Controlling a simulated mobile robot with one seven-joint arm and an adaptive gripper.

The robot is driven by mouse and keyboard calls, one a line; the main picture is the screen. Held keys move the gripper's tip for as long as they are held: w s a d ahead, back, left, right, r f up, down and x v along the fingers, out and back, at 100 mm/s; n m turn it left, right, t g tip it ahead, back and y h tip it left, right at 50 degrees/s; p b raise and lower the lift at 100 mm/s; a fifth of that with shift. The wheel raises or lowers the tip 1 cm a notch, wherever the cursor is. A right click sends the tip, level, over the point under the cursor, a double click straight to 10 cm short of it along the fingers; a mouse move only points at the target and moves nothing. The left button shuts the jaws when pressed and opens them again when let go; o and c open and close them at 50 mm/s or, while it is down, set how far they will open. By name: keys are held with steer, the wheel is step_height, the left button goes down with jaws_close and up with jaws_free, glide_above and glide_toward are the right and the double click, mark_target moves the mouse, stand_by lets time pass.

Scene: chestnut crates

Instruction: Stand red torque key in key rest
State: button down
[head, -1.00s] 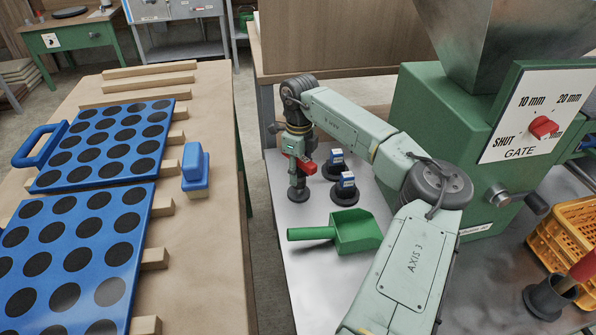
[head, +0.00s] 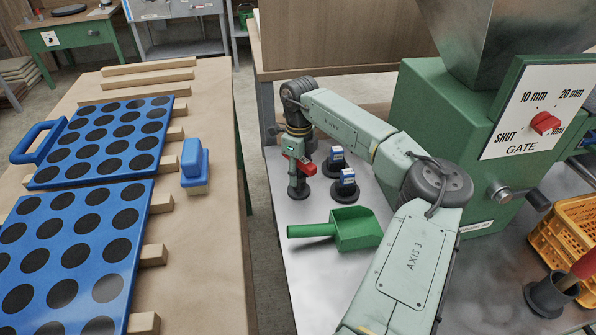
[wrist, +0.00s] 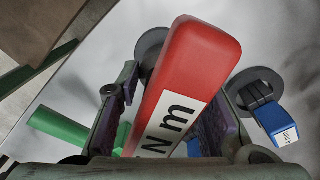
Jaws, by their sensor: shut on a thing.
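The red torque key (head: 308,168) is in my gripper (head: 296,178), low over the grey bench. In the wrist view, its red body with a white "N m" label (wrist: 172,122) fills the middle, and my fingers are shut on its sides. A dark round base, apparently the key rest (wrist: 149,47), shows partly behind the key. I cannot tell whether the key touches it; its lower end is hidden. Two blue-headed keys (head: 336,154) (head: 347,176) stand in dark round rests just right of my gripper.
A green scoop (head: 357,229) lies in front of my gripper. The green gate machine (head: 430,110) stands right, beside a yellow crate (head: 565,235) and a dark cup (head: 550,298). A separate table left bears blue hole trays (head: 70,255) and a blue-handled block (head: 194,165).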

steer(key=shift+f+b, duration=0.35)
steer(key=shift+f, duration=0.3)
steer(key=c, duration=1.1)
jaws_free()
steer(key=shift+o, duration=0.2)
step_height(320, 180, up, 12)
steer(key=shift+w+d, duration=0.1)
steer(key=shift+w, duration=0.05)
